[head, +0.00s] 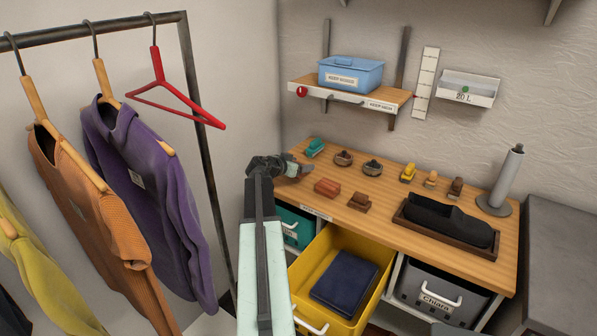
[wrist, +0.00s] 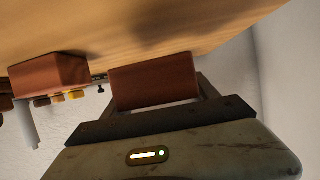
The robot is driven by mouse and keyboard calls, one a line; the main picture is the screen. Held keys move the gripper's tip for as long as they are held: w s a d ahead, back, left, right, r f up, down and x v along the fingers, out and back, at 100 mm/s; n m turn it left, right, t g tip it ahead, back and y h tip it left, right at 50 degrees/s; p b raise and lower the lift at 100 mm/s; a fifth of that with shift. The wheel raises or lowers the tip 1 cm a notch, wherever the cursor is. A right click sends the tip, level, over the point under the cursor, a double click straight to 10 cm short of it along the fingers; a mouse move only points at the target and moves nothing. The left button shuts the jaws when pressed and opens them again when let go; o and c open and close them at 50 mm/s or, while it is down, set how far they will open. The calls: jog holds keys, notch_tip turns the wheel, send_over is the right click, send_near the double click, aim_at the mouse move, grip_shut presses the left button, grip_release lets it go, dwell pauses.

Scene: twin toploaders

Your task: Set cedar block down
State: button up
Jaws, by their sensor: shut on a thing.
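The cedar block, a plain reddish-brown block (wrist: 153,82), is held between the fingers of my gripper (wrist: 156,98) in the wrist view. That view looks upside down, with the wooden tabletop (wrist: 120,30) across the top. The block is close to the wood; I cannot tell whether it touches. In the head view my gripper (head: 296,170) is over the back-left part of the wooden counter (head: 390,223), and the block is mostly hidden there by my arm.
A reddish block (head: 327,187) and a brown one (head: 359,202) stand near the front edge. A dark tray (head: 404,228) lies right. The yellow drawer (head: 328,246) is open below.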

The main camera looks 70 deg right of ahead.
jog(key=f+b, duration=0.2)
jog(key=d+f+b, duration=0.1)
jog(key=shift+w+f+b, duration=0.3)
jog(key=shift+f, duration=0.05)
jog(key=shift+r, duration=0.2)
jog(key=shift+f, duration=0.2)
jog(key=o, duration=1.4)
